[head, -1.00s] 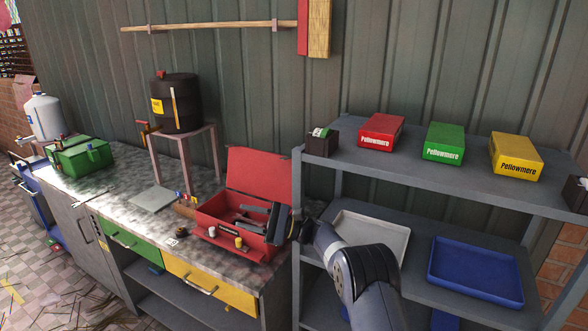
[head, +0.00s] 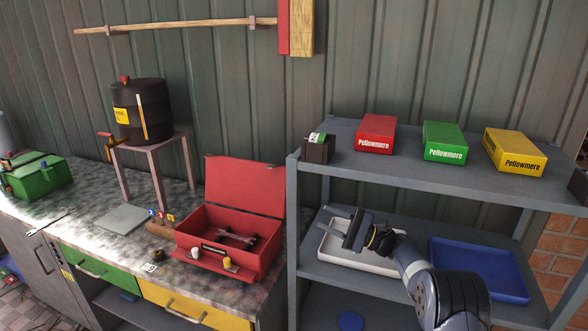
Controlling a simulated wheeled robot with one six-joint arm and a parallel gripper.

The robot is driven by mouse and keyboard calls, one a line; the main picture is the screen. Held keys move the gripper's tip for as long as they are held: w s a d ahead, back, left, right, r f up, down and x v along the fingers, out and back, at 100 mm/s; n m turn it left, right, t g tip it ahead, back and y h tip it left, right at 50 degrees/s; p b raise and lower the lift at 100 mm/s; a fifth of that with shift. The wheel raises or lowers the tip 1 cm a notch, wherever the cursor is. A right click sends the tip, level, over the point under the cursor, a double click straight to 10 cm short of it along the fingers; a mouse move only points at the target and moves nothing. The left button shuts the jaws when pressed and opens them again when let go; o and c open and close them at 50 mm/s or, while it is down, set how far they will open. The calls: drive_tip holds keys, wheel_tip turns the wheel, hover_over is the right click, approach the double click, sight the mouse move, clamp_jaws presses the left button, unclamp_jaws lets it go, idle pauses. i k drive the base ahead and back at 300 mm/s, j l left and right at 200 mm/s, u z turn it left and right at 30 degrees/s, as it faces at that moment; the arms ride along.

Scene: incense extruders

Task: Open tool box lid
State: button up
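The red tool box (head: 206,255) stands on the worktop with its lid (head: 245,187) raised and leaning back, so its inside shows. Dark items (head: 238,238) lie inside it. A green tool box (head: 38,180) sits at the far left of the worktop with its lid down. My gripper (head: 333,225) is to the right of the red tool box, in front of the shelf and over the white tray in the picture. Its fingers point left, look apart and hold nothing that I can see. It is clear of both boxes.
The grey shelf unit (head: 400,175) carries red (head: 377,134), green (head: 445,141) and yellow (head: 514,150) boxes above, and a white tray (head: 330,254) and blue tray (head: 480,270) below. A grey plate (head: 122,219) lies on the worktop.

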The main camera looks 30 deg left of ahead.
sight(256, 186)
drive_tip(key=j+z, duration=0.5)
drive_tip(key=i+j+u, duration=0.25)
drive_tip(key=i+u, duration=0.6)
drive_tip(key=i, duration=0.2)
